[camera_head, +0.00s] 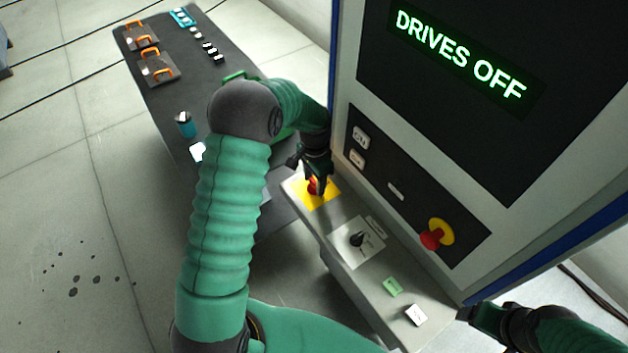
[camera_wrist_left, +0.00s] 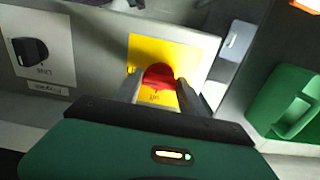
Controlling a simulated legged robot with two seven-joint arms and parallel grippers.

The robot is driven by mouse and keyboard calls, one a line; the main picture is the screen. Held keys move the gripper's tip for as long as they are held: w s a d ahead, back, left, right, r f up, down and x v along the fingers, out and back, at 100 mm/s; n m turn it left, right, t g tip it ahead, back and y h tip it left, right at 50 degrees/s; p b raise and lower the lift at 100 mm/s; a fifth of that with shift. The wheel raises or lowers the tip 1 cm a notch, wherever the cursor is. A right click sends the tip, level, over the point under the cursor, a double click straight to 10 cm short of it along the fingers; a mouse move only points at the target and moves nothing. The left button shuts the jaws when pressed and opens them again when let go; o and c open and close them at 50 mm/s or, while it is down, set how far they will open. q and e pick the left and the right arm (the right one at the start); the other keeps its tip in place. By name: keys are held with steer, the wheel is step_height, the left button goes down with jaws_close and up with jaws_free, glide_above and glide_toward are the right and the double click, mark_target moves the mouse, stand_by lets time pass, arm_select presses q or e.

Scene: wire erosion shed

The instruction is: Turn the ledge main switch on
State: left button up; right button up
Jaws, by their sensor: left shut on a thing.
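The ledge main switch is a red knob (camera_wrist_left: 158,75) on a yellow plate (camera_wrist_left: 190,58), at the far end of the grey ledge (camera_head: 333,249). In the head view the yellow plate (camera_head: 326,197) shows around the knob, which my gripper partly covers. My left gripper (camera_head: 315,186) is shut on the red knob, with a finger on each side of it in the wrist view (camera_wrist_left: 160,88). Small lettering on the plate is too blurred to read. The cabinet screen (camera_head: 460,55) reads DRIVES OFF. My right gripper (camera_head: 478,314) is at the lower right, away from the switch; its jaw state is unclear.
A black rotary knob (camera_head: 358,240) on a white plate, a green piece (camera_head: 392,286) and a white piece (camera_head: 416,315) are along the ledge. A red mushroom button (camera_head: 433,238) sticks out of the cabinet panel. A dark table (camera_head: 180,95) with several items stands behind.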

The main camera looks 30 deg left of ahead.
arm_select(q)
steer(key=shift+w+r, duration=0.15)
steer(key=shift+w, duration=0.1)
steer(key=o, duration=1.4)
steer(key=shift+w, duration=0.1)
steer(key=shift+c, duration=0.2)
steer(key=shift+f, duration=0.2)
arm_select(e)
steer(key=shift+w+f, duration=0.1)
steer(key=shift+w, duration=0.25)
arm_select(q)
steer(key=shift+r, duration=0.2)
step_height(320, 180, up, 16)
steer(key=b, duration=0.2)
steer(key=shift+r+b, duration=0.15)
steer(key=shift+b, duration=0.15)
arm_select(e)
step_height(320, 180, down, 3)
steer(key=shift+s+r, duration=0.15)
steer(key=shift+r, duration=0.05)
